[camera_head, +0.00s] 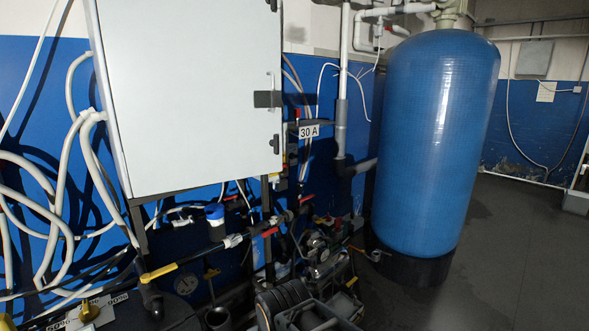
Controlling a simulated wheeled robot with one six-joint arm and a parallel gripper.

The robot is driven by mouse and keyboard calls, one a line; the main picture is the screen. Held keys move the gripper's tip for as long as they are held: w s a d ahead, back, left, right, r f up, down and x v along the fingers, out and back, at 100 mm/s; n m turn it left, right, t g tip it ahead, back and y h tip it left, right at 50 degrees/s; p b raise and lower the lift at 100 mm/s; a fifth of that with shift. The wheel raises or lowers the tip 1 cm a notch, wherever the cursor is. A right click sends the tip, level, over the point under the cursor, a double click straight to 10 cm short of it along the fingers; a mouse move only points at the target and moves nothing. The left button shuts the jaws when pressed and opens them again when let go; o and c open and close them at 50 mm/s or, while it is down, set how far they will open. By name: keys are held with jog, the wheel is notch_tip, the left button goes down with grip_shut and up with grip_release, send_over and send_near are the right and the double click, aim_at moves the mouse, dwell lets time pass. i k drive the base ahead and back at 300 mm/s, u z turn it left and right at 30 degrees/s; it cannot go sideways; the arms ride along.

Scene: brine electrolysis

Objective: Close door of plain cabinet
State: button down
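The plain cabinet is a white box at the upper left, and its large flat door (190,95) faces me. A narrow side strip (108,110) shows along its left edge. A thin upright handle (270,82) is near the door's right edge, with a dark block (266,99) across that edge. Small dark fittings sit at the right edge above and below. I see no open gap or cabinet interior, but I cannot tell if the door is fully shut. The cabinet's top is cut off. My gripper is not in view.
A tall blue tank (435,150) stands right of the cabinet. Pale hoses (65,190) hang at the left. Pipes, valves with red and yellow handles (158,272) and a pump (320,250) crowd the space below. Dark floor (510,250) is clear at the right.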

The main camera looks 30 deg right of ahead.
aim_at(193, 90)
jog(key=z, duration=0.35)
jog(key=k, duration=0.45)
jog(key=z, duration=1.1)
jog(key=i, duration=0.85)
jog(key=u, duration=0.8)
jog(key=i, duration=0.75)
jog(key=u, duration=0.85)
